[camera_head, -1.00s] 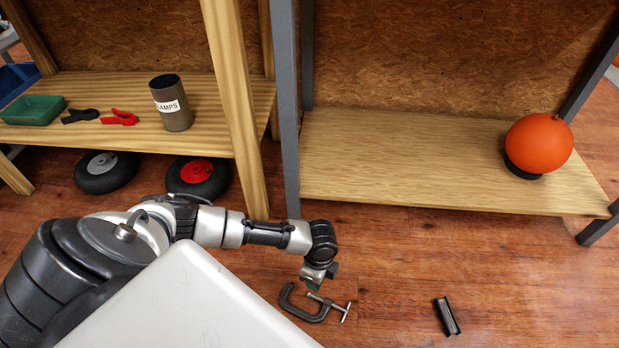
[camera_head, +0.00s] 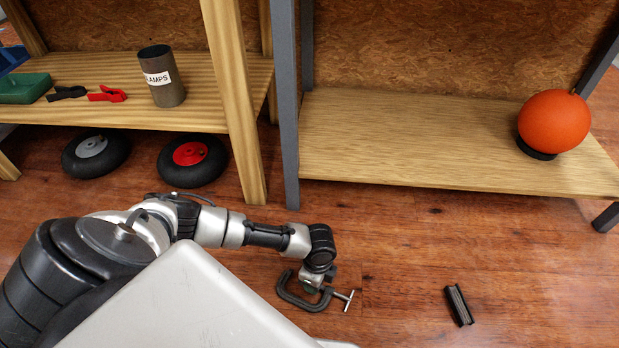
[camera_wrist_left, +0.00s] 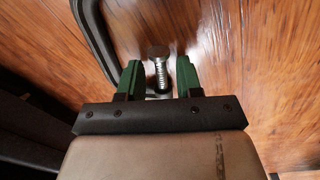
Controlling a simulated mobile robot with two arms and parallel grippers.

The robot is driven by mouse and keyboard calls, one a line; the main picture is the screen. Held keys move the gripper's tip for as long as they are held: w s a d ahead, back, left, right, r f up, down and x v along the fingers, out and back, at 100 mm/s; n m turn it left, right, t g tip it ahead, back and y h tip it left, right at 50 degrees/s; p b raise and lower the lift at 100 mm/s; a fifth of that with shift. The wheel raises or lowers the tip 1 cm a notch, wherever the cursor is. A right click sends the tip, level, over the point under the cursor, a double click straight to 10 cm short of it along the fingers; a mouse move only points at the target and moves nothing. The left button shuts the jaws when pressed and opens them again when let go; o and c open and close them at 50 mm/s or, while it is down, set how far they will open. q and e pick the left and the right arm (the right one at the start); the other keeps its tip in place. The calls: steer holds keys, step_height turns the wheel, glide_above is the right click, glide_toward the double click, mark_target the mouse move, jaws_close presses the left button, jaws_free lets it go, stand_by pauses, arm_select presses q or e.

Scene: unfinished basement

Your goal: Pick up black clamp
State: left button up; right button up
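A dark grey-black C-clamp (camera_head: 288,295) with a screw and T-bar lies on the wooden floor. My left gripper (camera_head: 312,288) is right over it and hides part of it. In the left wrist view the gripper (camera_wrist_left: 160,80) is open, its green fingertips on either side of the clamp's threaded screw (camera_wrist_left: 160,72). The dark curved frame (camera_wrist_left: 95,35) is left of the fingers. I cannot tell whether the fingers touch it. A small black spring clamp (camera_head: 66,93) lies on the left shelf beside a red one (camera_head: 107,95). My right gripper is not in view.
The left wooden shelf (camera_head: 120,110) also holds a green tray (camera_head: 25,88) and a labelled can (camera_head: 163,76); two wheels (camera_head: 192,155) lie below. The right shelf (camera_head: 400,140) holds an orange ball (camera_head: 554,121). A black block (camera_head: 459,305) lies on the floor, which is mostly clear.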

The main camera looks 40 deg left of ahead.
arm_select(q)
steer(key=shift+f, duration=0.45)
steer(key=shift+r, duration=0.1)
jaws_close()
steer(key=shift+r, duration=0.1)
